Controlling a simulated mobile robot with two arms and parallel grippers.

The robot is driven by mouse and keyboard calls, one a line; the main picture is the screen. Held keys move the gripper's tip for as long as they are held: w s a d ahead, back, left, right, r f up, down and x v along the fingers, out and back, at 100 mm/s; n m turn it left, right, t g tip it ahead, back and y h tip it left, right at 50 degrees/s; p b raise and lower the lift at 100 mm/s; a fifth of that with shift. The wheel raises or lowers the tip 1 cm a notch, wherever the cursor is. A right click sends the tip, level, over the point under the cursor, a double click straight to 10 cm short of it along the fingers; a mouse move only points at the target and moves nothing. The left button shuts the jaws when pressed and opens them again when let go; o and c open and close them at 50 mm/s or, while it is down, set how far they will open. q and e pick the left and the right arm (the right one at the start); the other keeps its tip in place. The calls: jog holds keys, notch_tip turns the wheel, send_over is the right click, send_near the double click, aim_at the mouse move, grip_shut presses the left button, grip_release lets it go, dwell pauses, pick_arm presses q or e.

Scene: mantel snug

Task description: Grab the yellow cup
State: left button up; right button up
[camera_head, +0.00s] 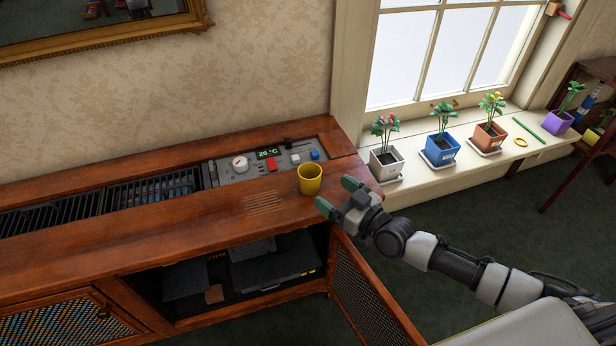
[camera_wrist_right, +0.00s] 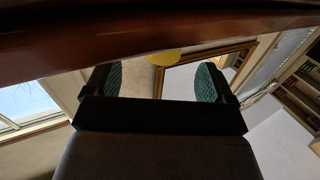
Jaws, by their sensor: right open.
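The yellow cup (camera_head: 310,179) stands upright on the wooden cabinet top (camera_head: 180,239), just in front of the control panel. My right gripper (camera_head: 337,195) is open and empty at the cabinet's right end, just right of the cup and apart from it. In the right wrist view the gripper's two green-padded fingers (camera_wrist_right: 157,82) are spread, and a yellow patch, likely the cup (camera_wrist_right: 162,59), shows between them near the dark wooden edge (camera_wrist_right: 120,38). My left gripper is not in view.
A control panel (camera_head: 240,176) with knobs and a display lies behind the cup. The cabinet door (camera_head: 362,292) hangs open below my right gripper. Potted plants, including one in a blue pot (camera_head: 441,150), line the white windowsill (camera_head: 420,184) at right.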

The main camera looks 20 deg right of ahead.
aim_at(317, 181)
jog(key=x, duration=0.7)
jog(key=shift+a+r, duration=0.25)
jog(key=shift+r, duration=0.05)
jog(key=c, duration=1)
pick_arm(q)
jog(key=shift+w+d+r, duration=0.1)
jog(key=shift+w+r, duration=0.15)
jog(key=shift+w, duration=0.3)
pick_arm(e)
jog(key=shift+s+r, duration=0.1)
jog(key=shift+r, duration=0.05)
